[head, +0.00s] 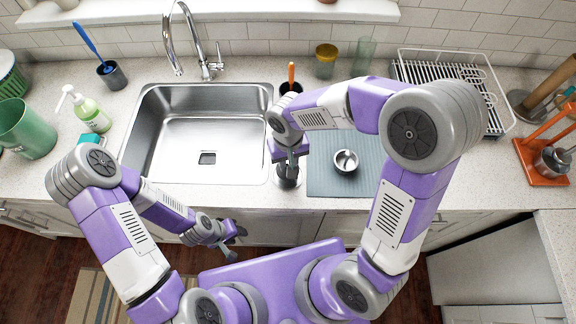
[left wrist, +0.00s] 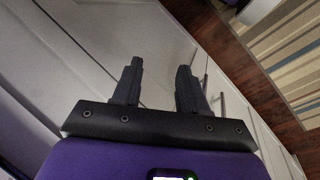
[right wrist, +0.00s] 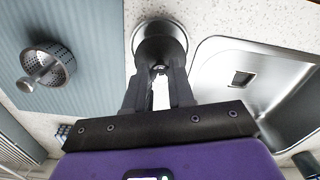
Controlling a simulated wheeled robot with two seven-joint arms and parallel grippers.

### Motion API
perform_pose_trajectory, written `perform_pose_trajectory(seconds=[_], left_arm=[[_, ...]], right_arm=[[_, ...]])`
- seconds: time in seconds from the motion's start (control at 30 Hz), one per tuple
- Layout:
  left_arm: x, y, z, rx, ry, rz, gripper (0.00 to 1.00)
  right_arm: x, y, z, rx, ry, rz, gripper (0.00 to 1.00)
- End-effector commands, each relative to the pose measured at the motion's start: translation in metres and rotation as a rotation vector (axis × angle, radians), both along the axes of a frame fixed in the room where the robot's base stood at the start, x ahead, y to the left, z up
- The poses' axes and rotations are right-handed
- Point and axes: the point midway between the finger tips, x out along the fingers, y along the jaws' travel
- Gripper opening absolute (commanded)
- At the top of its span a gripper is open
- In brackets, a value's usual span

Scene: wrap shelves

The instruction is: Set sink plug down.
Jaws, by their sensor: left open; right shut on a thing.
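The sink plug is a round, shiny metal piece (right wrist: 176,34) in the right wrist view, just past my right fingertips. My right gripper (right wrist: 160,78) is shut on its middle part, and the fingers hide some of it. In the head view the plug (head: 287,178) shows below my right gripper (head: 289,156), over the counter strip between sink and mat. I cannot tell whether it touches the counter. My left gripper (head: 238,236) is open and empty, low in front of the cabinets; its spread fingers show in the left wrist view (left wrist: 158,88).
The steel sink (head: 146,140) lies to the left. A blue-grey mat (head: 325,176) lies to the right with a small metal strainer (head: 346,161) on it. A dark pot with an orange handle (head: 291,76) stands behind. A dish rack (head: 490,62) is at the back right.

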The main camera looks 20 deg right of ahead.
Motion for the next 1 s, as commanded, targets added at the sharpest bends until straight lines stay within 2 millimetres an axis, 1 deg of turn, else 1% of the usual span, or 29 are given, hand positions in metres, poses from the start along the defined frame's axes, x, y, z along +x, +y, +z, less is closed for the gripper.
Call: perform_pose_trajectory(seconds=[0.03, 0.1, 0.2, 0.47, 0.6, 0.63, 0.77, 1.0], left_arm=[[0.000, 0.000, -0.003, 0.000, 0.000, 0.000, 0.43], [0.000, 0.000, -0.005, 0.000, 0.000, 0.000, 0.43], [0.000, 0.000, -0.006, 0.000, 0.000, 0.000, 0.43], [0.000, 0.000, -0.005, 0.000, 0.000, 0.000, 0.43], [0.000, 0.000, -0.010, 0.000, 0.000, 0.000, 0.43], [0.000, 0.000, -0.009, 0.000, 0.000, 0.000, 0.43], [0.000, 0.000, -0.008, 0.000, 0.000, 0.000, 0.43], [0.000, 0.000, -0.008, 0.000, 0.000, 0.000, 0.43]], right_arm=[[-0.001, -0.001, -0.010, -0.002, 0.005, 0.001, 0.00], [-0.001, -0.001, -0.020, -0.003, 0.005, 0.001, 0.00], [-0.001, 0.000, -0.028, -0.002, 0.003, -0.001, 0.00], [0.000, 0.000, -0.029, 0.000, 0.001, -0.001, 0.00], [0.000, 0.000, -0.033, -0.001, 0.001, -0.001, 0.00], [0.000, 0.000, -0.032, -0.001, 0.001, -0.001, 0.28], [0.000, 0.000, -0.032, -0.001, 0.001, -0.001, 0.48], [0.000, 0.000, -0.032, -0.001, 0.001, -0.001, 0.49]])
